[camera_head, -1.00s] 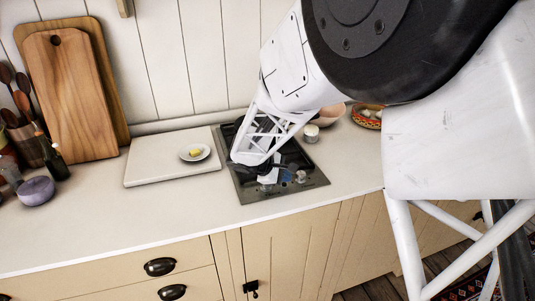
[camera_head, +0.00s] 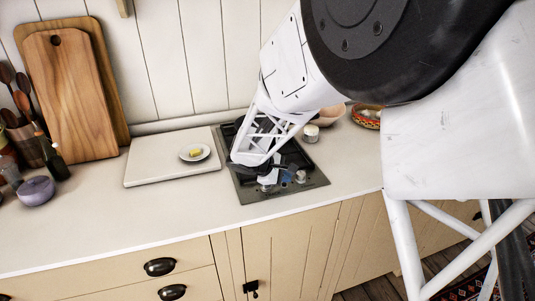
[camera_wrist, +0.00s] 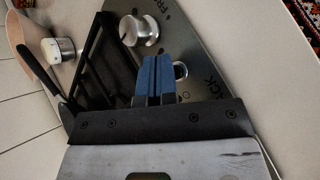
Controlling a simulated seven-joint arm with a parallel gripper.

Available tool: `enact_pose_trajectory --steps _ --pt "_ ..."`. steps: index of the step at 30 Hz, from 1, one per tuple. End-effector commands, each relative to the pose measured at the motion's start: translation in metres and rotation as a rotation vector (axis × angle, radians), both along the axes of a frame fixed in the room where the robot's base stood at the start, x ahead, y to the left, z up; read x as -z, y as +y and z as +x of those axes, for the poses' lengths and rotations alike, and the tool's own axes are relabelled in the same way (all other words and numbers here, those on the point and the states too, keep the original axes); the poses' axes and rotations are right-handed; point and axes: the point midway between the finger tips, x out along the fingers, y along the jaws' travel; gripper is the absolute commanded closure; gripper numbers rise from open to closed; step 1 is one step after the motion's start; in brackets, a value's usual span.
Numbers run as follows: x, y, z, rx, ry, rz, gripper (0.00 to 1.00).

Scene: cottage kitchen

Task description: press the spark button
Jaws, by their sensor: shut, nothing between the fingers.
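The hob (camera_head: 318,188) is a dark grey steel plate set in the worktop. My gripper (camera_wrist: 158,62) is shut and empty, its blue fingertips side by side over the hob's control strip. In the head view my gripper (camera_head: 287,177) is small and partly hidden by my arm. A steel knob (camera_wrist: 139,29) stands just beyond the fingertips in the wrist view. A shiny round metal part (camera_wrist: 180,70) shows close to the right of the fingers, partly covered by them; I cannot tell whether it is a knob or the spark button. Contact under the fingertips is hidden.
A black pan grate (camera_wrist: 92,62) lies left of the fingers in the wrist view. A lidded jar (camera_head: 310,133) and bowls stand behind the hob. A white board (camera_head: 145,170) with a butter dish (camera_head: 194,153) lies to the left. The front worktop is clear.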

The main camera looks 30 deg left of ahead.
Motion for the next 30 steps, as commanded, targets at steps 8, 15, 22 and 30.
enact_pose_trajectory --steps 8,15,22,30 --pt "0.0065 -0.0002 0.0002 0.000 0.000 0.000 1.00" --pt "0.0070 -0.0003 0.0001 0.000 0.000 0.000 1.00" --pt "0.0062 -0.0003 0.0002 0.000 0.000 0.000 1.00" --pt "-0.0008 -0.0002 0.0001 0.001 0.000 0.001 1.00"
